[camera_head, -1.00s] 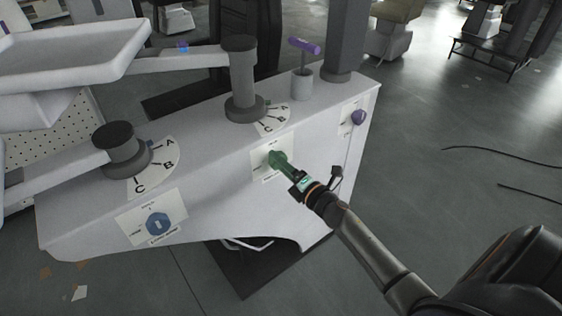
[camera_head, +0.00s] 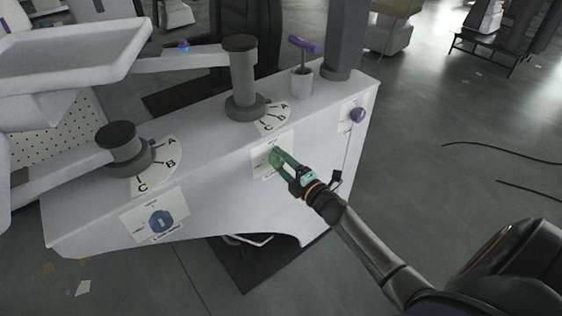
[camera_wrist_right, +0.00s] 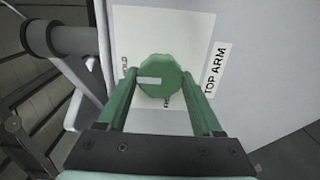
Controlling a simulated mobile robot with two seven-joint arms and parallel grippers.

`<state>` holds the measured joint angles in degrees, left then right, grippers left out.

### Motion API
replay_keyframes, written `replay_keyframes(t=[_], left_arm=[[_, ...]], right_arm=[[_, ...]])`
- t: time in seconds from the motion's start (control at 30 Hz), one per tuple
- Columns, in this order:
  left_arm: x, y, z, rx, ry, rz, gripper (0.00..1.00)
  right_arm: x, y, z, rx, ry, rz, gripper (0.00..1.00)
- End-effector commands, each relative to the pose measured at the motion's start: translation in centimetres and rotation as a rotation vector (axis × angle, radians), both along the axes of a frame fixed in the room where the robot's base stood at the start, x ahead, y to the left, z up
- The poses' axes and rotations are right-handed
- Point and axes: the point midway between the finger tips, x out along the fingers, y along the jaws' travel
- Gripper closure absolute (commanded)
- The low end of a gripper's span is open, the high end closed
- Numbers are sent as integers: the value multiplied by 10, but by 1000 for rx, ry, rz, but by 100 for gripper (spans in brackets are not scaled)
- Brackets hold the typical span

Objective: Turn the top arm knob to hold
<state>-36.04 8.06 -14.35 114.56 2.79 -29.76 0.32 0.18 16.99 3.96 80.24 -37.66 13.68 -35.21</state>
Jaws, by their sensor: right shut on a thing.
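The top arm knob (camera_wrist_right: 160,82) is a green round knob on a white label plate (camera_wrist_right: 190,30) marked "TOP ARM" in the right wrist view. Its white pointer mark points left, close to the partly covered "HOLD" lettering. Part of another word, starting "FR", shows below the knob. My right gripper (camera_head: 279,161) is shut on the knob, with one green finger on each side of it. In the head view the fingers largely hide the knob on the front face of the white cabinet (camera_head: 225,195). My left gripper is not in view.
A blue knob (camera_head: 161,222) sits on another plate to the left. A purple knob (camera_head: 357,115) is at the right end. Two grey posts with A-B-C dials and a purple T-handle (camera_head: 304,45) stand on top. The floor to the right is mostly clear.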

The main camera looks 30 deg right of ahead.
Motion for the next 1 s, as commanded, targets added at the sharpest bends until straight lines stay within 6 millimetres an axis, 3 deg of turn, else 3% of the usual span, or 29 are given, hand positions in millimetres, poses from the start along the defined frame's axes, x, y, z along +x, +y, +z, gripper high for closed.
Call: replay_keyframes(t=[0.17,0.2,0.43,0.77,1.0], left_arm=[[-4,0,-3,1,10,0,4],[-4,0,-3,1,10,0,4],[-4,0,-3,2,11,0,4],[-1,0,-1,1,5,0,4],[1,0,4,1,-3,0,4]], right_arm=[[0,0,0,5,0,0,88],[0,0,0,5,0,0,32],[0,0,0,3,0,0,6],[-3,0,0,2,1,0,5],[-34,-2,-1,3,4,0,5]])
